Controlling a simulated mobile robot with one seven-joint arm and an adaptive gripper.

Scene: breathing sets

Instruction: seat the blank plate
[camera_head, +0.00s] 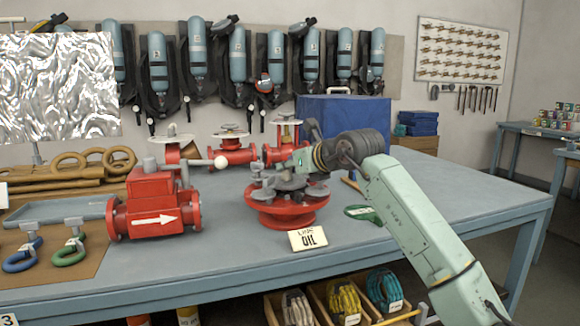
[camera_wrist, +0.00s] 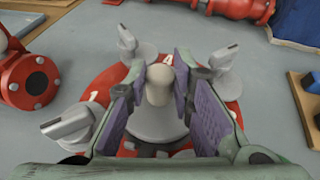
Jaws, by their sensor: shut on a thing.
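The blank plate (camera_wrist: 157,126) is a pale grey disc with a beige knob in its centre. My gripper (camera_wrist: 160,84) has its purple-padded fingers on both sides of that knob and is shut on it. The plate is over the middle of a round red flange (camera_head: 284,215), which also shows in the wrist view (camera_wrist: 98,91). Grey wing-shaped clamps (camera_wrist: 70,122) stand around the plate on the flange, with painted numbers between them. In the head view my gripper (camera_head: 301,161) is above the flange. I cannot tell whether the plate touches the flange.
A red valve body (camera_head: 152,206) with a white arrow stands left of the flange. A green tagged ring (camera_head: 361,212) lies to the right. Red valves (camera_head: 231,152) and a blue case (camera_head: 345,122) stand behind. The right tabletop is mostly clear.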

